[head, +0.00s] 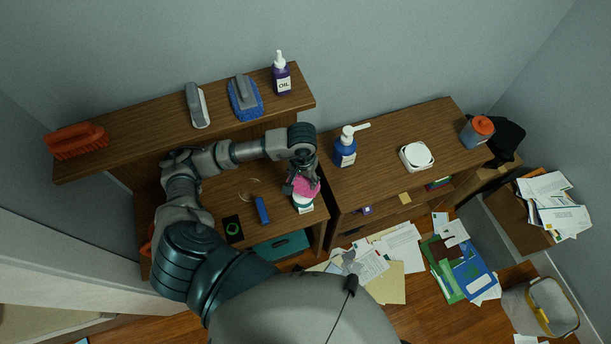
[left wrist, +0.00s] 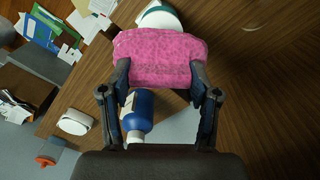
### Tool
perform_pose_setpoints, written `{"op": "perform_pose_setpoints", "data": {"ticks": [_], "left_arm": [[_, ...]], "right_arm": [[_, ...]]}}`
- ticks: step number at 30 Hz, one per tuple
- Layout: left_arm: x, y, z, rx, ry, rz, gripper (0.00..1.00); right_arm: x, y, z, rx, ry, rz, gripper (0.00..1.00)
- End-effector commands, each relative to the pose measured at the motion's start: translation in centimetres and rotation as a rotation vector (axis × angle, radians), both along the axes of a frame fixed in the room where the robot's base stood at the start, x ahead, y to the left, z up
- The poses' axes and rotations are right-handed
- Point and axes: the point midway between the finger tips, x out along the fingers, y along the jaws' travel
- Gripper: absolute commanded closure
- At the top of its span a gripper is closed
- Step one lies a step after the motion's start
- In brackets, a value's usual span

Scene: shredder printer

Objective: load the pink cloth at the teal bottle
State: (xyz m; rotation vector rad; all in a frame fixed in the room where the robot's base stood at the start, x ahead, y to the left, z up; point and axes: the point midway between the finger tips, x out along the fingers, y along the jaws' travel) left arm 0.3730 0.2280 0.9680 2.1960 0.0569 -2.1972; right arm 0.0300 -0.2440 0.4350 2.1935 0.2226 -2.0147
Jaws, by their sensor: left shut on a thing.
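The pink cloth (head: 307,187) is in my left gripper (head: 298,180), at the front right of the lower desk top. In the left wrist view the pink cloth (left wrist: 158,57) spans the gap between the fingers of my left gripper (left wrist: 160,80), which are shut on it. A white and teal bottle (head: 304,205) shows just below the cloth. The bottle also shows beyond the cloth in the left wrist view (left wrist: 160,17), and the cloth hides much of it. I cannot tell whether they touch. My right gripper is not in view.
A blue pump bottle (head: 345,153) and a white device (head: 416,156) stand on the right cabinet. A shelf above holds brushes (head: 244,98) and a purple oil bottle (head: 282,78). A blue object (head: 262,210) lies left of the gripper. Papers (head: 375,262) litter the floor.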

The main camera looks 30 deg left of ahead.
Motion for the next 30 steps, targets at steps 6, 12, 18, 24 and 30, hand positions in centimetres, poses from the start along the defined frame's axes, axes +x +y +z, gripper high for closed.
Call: {"op": "perform_pose_setpoints", "data": {"ticks": [6, 12, 18, 24, 30], "left_arm": [[0.0, -0.1, -2.5, -0.001, 0.004, -0.001, 0.66], [0.0, -0.3, -4.5, 0.0, 0.003, 0.0, 0.66], [0.0, -0.2, -5.5, 0.0, 0.002, -0.001, 0.66], [0.0, -0.1, -5.6, 0.0, 0.002, 0.0, 0.66], [0.1, -0.1, -5.6, 0.0, 0.001, -0.001, 0.66]], "right_arm": [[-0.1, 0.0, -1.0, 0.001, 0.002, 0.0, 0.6], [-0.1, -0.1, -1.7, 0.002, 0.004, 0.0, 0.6], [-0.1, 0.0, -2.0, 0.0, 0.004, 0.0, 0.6], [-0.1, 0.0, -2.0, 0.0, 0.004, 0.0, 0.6], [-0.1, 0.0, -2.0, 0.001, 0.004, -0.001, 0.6]]}}
